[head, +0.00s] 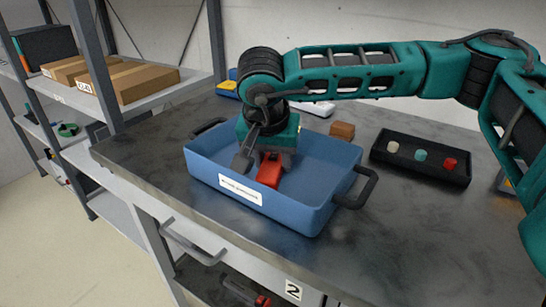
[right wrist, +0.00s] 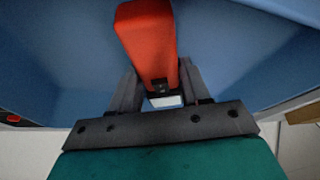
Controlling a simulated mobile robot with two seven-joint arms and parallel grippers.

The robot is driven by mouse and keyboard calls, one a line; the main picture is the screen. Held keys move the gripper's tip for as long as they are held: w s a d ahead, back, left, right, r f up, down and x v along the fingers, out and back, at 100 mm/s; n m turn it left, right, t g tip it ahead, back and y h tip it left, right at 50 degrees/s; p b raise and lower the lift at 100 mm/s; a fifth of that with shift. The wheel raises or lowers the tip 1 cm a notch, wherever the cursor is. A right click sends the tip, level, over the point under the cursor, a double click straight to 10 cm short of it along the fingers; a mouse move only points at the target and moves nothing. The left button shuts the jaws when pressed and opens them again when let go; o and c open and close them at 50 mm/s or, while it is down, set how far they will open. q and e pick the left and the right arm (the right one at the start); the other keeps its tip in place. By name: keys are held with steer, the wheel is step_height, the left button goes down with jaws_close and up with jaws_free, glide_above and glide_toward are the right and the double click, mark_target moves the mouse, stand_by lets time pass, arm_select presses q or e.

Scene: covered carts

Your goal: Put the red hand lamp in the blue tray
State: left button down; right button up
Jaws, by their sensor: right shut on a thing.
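The blue tray (head: 320,207) stands on the grey cart top, with a white label on its front wall and a dark handle at each end. My right gripper (head: 262,166) points down inside the tray and is shut on the red hand lamp (head: 269,170). The lamp is within the tray's walls. In the right wrist view the red lamp (right wrist: 148,45) sits between the two fingers (right wrist: 160,88), with blue tray surface behind it. I cannot tell whether the lamp touches the tray floor. My left gripper is not in view.
A black tray (head: 415,178) with small white, teal and red pieces lies right of the blue tray. A brown block (head: 342,130) and a white item (head: 318,108) lie behind it. Shelves with cardboard boxes (head: 140,82) stand at left. The cart's front left corner is clear.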

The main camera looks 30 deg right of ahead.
steer(key=o, duration=1.2)
steer(key=shift+r, duration=0.15)
steer(key=shift+a+r+p, duration=0.1)
steer(key=shift+r+p, duration=0.2)
steer(key=shift+r, duration=0.05)
steer(key=p+v, duration=0.1)
steer(key=v, duration=1)
steer(key=shift+r, duration=0.1)
